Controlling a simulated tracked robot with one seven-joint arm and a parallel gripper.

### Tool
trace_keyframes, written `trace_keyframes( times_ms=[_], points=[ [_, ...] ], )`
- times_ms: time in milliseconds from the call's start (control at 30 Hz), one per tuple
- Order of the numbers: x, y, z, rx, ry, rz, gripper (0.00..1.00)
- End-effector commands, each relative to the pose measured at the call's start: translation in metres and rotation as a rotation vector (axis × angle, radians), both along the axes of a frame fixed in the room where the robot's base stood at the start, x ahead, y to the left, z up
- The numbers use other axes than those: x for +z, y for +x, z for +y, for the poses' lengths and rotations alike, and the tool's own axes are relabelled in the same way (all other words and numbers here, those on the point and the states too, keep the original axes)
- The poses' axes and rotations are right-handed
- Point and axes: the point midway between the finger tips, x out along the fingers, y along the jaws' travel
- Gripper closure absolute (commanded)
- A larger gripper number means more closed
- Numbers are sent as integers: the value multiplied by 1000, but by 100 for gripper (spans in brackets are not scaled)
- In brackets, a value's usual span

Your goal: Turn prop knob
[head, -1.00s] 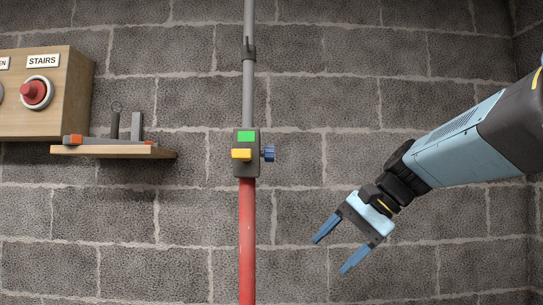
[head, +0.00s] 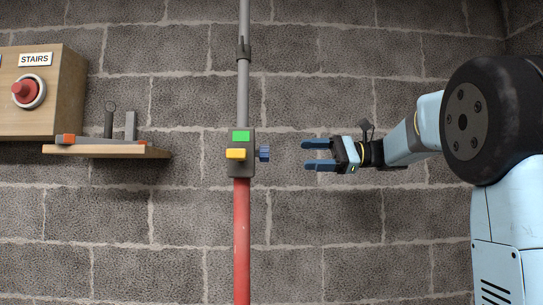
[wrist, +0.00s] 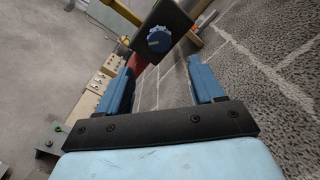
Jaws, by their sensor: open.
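The prop knob (head: 264,153) is a small blue ribbed knob on the right side of a dark grey box (head: 241,170) on the upright prop. The box has a green patch (head: 241,136) and a yellow block (head: 236,154) on its front. My gripper (head: 304,155) is open and empty to the right of the knob, pointing left at it, with a gap between. In the wrist view the knob (wrist: 159,40) shows face-on beyond the fingers, between them and above their tips.
The prop has a red lower tube (head: 241,240) and a grey upper tube (head: 244,90) before a block wall. At left are a wooden shelf (head: 105,152) with tools and a wooden box (head: 60,90) with a red button (head: 26,91). Space around my gripper is clear.

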Motion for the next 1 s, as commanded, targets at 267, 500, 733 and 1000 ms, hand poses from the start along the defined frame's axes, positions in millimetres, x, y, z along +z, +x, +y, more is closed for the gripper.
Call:
trace_keyframes(
  times_ms=[267,500,733,1000],
  points=[
    [0,1,51,3,-1,0,33],
    [-1,3,88,1,-2,0,33],
    [-1,3,107,2,-2,0,33],
    [-1,4,109,1,-2,0,33]
  ],
)
